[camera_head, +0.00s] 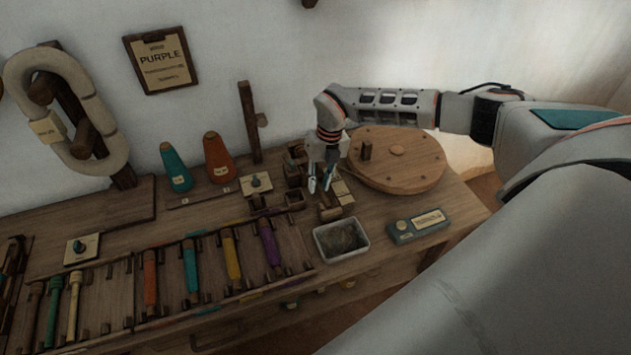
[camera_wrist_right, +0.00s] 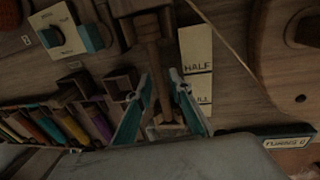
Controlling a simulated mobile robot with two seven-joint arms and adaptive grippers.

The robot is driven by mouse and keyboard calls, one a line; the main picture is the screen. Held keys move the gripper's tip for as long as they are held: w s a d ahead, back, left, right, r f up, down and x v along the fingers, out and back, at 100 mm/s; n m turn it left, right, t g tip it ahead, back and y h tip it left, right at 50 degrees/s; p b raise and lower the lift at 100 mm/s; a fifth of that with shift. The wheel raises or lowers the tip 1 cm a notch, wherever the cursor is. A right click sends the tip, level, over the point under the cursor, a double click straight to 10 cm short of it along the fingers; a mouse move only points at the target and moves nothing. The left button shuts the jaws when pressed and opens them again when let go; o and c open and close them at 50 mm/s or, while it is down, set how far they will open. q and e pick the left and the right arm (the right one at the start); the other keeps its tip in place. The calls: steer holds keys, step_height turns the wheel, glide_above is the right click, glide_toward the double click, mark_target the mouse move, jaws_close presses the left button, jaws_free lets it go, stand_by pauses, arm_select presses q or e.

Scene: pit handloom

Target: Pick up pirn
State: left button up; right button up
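My right gripper (camera_head: 319,186) points down over a small wooden holder near the wheel at the back of the bench. In the right wrist view its two teal fingers (camera_wrist_right: 161,75) are apart, one on each side of a slim bare wooden piece (camera_wrist_right: 153,55) that looks like a pirn. I cannot tell whether they touch it. Wound pirns lie in the bench rack: orange (camera_head: 150,283), teal (camera_head: 191,268), yellow (camera_head: 231,257) and purple (camera_head: 270,243). My left gripper is not in view.
A round wooden wheel (camera_head: 425,160) stands right of the gripper. A metal tray (camera_head: 341,254) and a teal-grey labelled box (camera_head: 418,226) sit in front. Teal (camera_head: 176,170) and orange (camera_head: 217,160) cones stand behind. A PURPLE sign (camera_head: 160,62) hangs on the wall.

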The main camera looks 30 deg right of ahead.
jaws_close()
steer(key=shift+r, duration=0.15)
